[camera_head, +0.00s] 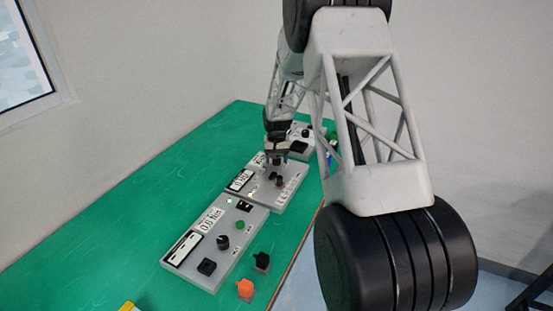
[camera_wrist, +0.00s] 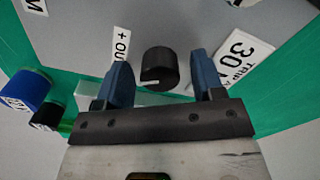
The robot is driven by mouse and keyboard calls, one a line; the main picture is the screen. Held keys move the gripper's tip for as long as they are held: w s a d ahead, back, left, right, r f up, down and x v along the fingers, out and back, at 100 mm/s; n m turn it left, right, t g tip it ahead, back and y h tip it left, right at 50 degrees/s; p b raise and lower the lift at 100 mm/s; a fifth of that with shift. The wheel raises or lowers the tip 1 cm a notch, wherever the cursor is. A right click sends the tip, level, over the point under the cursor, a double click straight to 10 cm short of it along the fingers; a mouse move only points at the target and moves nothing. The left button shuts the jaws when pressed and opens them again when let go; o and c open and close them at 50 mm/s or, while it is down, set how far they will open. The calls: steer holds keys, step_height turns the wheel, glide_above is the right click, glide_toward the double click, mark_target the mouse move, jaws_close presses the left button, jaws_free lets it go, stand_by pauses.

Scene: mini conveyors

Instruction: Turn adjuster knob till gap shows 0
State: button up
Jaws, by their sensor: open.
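In the wrist view a round black knob (camera_wrist: 160,68) with a white pointer line stands on a grey panel (camera_wrist: 200,22). My gripper (camera_wrist: 161,72) is open, with one blue finger on each side of the knob and a visible space between each finger and it. In the head view my gripper (camera_head: 277,157) is down over the middle grey panel (camera_head: 263,199), whose black knobs (camera_head: 278,180) lie close to the fingers. I cannot tell from either view which knob adjusts the gap, and no gap reading is legible.
A nearer grey panel (camera_head: 197,276) carries a "0.6 Nm" label, a black knob (camera_head: 223,242) and a green button (camera_head: 240,225). A black piece (camera_head: 262,261) and an orange piece (camera_head: 245,289) stand beside it. A blue object (camera_wrist: 27,90) is at the wrist view's left. The green table's left side is clear.

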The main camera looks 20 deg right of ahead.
steer(key=shift+r, duration=3.9)
steer(key=shift+s+r, duration=0.1)
